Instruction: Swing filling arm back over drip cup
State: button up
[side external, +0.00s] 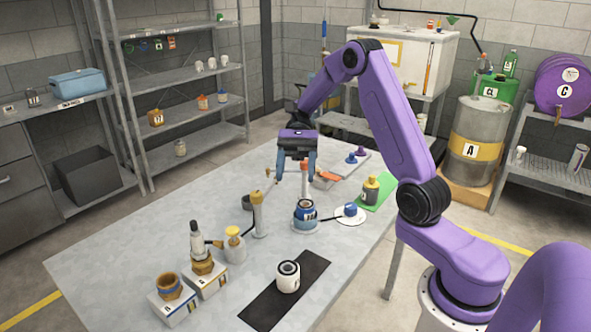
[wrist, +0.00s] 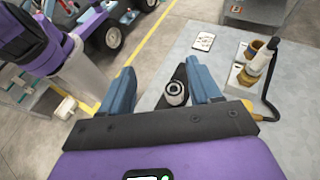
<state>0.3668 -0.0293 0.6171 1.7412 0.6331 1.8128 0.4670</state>
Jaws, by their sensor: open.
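A small dark cup (side external: 247,202), likely the drip cup, sits just left of and behind the post. My gripper (side external: 296,174) points down above the jar area, open. In the wrist view its fingers (wrist: 161,68) are apart; I cannot tell whether either touches the bar.
A white cylinder (side external: 288,277) stands on a black mat (side external: 262,305) at the front. Brass fittings on blocks (side external: 205,277) and a yellow-topped pot (side external: 235,246) are front left. The left far tabletop is clear.

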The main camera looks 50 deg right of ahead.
jog(key=c, duration=0.6)
jog(key=shift+d+f+n+h, duration=0.1)
jog(key=shift+f+n+h, duration=0.15)
jog(key=shift+n+h, duration=0.05)
jog(key=c, duration=0.4)
jog(key=w+d+f+n+t+h, duration=0.1)
jog(key=n, duration=0.1)
jog(key=d+f+n+t+h, duration=0.1)
jog(key=d+n+t+h, duration=0.1)
jog(key=w+d+f+n+t+h, duration=0.1)
jog(key=f+n+t+h, duration=0.1)
jog(key=shift+w+d, duration=0.2)
jog(key=shift+w, duration=0.15)
grip_shut()
jog(key=w+d+r+n+t+h, duration=0.1)
jog(key=w+d+n+t+h, duration=0.4)
jog(key=d+n, duration=0.25)
jog(key=w+a+f, duration=0.2)
jog(key=w+f, duration=0.4)
jog(key=f, duration=0.4)
jog(key=shift+w+a+n, duration=0.15)
jog(key=shift+w+n, duration=0.05)
jog(key=shift+n, duration=0.25)
